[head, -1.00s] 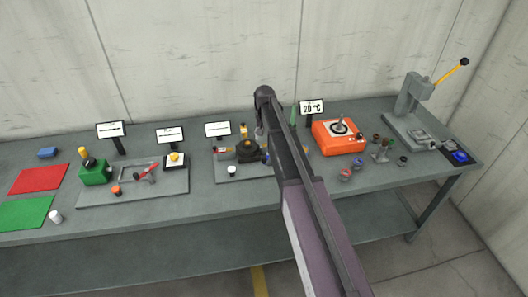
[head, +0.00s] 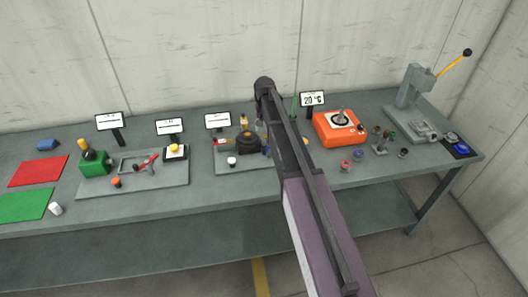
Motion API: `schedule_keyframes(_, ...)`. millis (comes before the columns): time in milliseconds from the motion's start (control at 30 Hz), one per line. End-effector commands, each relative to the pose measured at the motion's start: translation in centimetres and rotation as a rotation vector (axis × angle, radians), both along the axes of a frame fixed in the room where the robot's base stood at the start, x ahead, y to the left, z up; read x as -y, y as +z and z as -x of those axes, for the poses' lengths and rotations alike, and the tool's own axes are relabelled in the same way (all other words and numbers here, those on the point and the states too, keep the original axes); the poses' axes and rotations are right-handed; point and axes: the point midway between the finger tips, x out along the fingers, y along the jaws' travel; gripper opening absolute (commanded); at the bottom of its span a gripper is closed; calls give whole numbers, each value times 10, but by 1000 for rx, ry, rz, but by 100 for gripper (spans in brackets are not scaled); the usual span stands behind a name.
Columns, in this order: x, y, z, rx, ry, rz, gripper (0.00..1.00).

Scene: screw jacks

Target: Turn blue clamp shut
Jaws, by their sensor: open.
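My arm reaches over the workbench from the lower right. My gripper (head: 261,131) is small and largely hidden at its far end, pointing down, open, close to the black fixture (head: 244,143) on the middle grey plate. A small dark blue part (head: 267,149) shows between that fixture and my arm. It may be the blue clamp, but my arm covers most of that spot and I cannot tell its position or whether the gripper touches it.
A left plate (head: 110,188) carries a green box (head: 94,163) and a red-handled toggle clamp (head: 150,162). A grey lever press (head: 412,100) stands far right.

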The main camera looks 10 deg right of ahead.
Motion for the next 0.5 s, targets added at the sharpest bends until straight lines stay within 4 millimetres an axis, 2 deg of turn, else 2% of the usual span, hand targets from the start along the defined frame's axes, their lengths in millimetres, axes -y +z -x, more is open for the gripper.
schedule_keyframes(33, 0, -8, 0, 0, 0, 0, 67)
schedule_keyframes(500, 1, -44, 0, 0, -1, 0, 67)
